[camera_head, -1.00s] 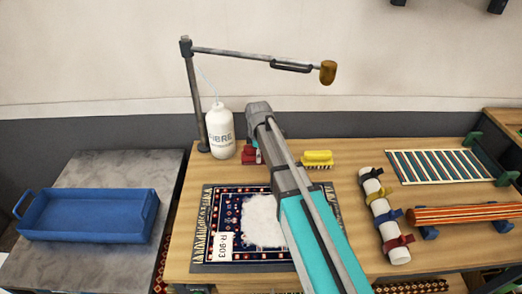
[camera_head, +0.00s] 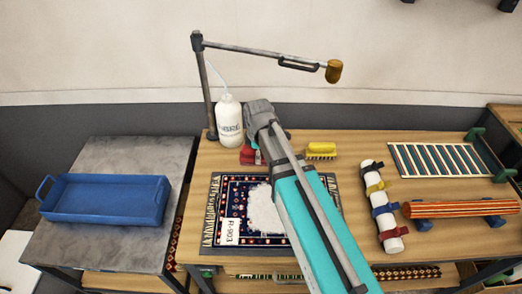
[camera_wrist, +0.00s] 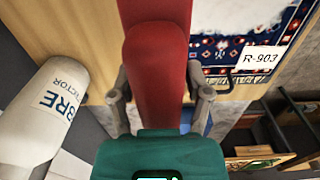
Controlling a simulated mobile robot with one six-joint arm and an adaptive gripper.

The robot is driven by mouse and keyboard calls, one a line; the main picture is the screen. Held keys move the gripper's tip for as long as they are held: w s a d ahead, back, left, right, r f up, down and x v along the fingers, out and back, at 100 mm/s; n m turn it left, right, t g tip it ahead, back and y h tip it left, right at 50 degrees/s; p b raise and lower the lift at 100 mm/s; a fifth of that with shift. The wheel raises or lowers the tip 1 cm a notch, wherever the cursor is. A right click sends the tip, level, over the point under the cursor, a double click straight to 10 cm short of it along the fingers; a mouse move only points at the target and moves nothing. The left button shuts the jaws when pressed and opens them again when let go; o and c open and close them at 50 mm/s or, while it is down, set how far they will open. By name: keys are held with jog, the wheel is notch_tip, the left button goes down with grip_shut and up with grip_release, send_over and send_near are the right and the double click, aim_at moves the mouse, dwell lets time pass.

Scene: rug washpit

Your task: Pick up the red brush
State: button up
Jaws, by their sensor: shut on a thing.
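The red brush (camera_wrist: 155,75) fills the middle of the wrist view, its body running up out of the frame between my fingers. My gripper (camera_wrist: 160,92) is shut on it, with one grey finger on each side. In the head view the red brush (camera_head: 248,156) shows partly behind my arm, just right of the white bottle. My fingertips are hidden there by my own wrist. I cannot tell how far the brush is above the table.
The white bottle (camera_head: 228,122) stands close to the brush, under a lamp-like arm (camera_head: 265,53). A yellow brush (camera_head: 321,150) lies to the right. A patterned rug (camera_head: 235,200) with white foam lies in front. A blue tray (camera_head: 105,198) sits on the grey left table.

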dwell(0.5)
jog(key=o, duration=0.6)
jog(key=shift+c, duration=0.2)
jog(key=c, duration=0.3)
jog(key=shift+s, duration=0.15)
